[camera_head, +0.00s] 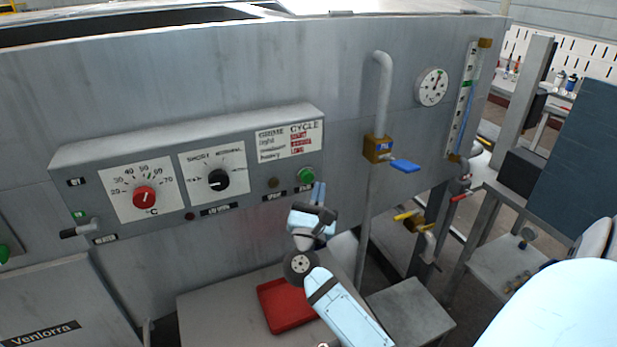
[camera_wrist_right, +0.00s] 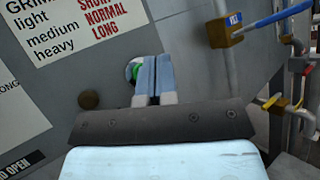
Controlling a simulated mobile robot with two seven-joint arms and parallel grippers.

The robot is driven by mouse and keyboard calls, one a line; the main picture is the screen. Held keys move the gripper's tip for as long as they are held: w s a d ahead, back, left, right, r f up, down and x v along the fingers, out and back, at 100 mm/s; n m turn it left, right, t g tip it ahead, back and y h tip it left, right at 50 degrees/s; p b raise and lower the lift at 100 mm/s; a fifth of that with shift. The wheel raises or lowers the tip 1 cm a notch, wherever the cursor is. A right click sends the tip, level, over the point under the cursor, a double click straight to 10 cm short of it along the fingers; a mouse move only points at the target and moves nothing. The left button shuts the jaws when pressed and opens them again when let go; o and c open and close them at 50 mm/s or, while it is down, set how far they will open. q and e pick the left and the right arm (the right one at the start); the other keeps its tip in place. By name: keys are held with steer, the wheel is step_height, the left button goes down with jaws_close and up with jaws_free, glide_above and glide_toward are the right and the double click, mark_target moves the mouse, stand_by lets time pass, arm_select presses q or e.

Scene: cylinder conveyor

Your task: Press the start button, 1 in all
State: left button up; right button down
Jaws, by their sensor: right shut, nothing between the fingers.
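A green start button (camera_head: 306,175) sits on the sloped grey control panel (camera_head: 100,155), below the white cycle label (camera_head: 290,142). My right gripper (camera_head: 319,192) is shut and empty, its blue fingers just right of and below the button in the head view. In the right wrist view the two fingers (camera_wrist_right: 153,75) are together and partly cover the green button (camera_wrist_right: 133,71), whose left part shows. I cannot tell whether the fingertips touch it. My left gripper is not in view.
A dark round button (camera_head: 274,183) lies left of the green one. A red dial (camera_head: 144,197) and a black dial (camera_head: 218,180) are further left. A vertical pipe with a blue-handled valve (camera_head: 404,166) stands to the right. A red tray (camera_head: 283,306) lies below.

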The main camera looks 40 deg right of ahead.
steer(key=shift+w+d, duration=0.15)
steer(key=shift+w, duration=0.35)
steer(key=shift+w+d, duration=0.15)
steer(key=shift+w, duration=0.35)
stand_by(1.1)
steer(key=shift+b, duration=0.3)
steer(key=shift+w+d+b, duration=0.1)
steer(key=shift+w+b, duration=0.2)
steer(key=shift+w, duration=0.1)
steer(key=shift+w+d+b, duration=0.15)
steer(key=shift+w+b, duration=0.15)
steer(key=shift+w, duration=0.15)
stand_by(0.6)
steer(key=shift+s, duration=0.1)
steer(key=shift+s+a, duration=0.3)
steer(key=shift+s, duration=0.5)
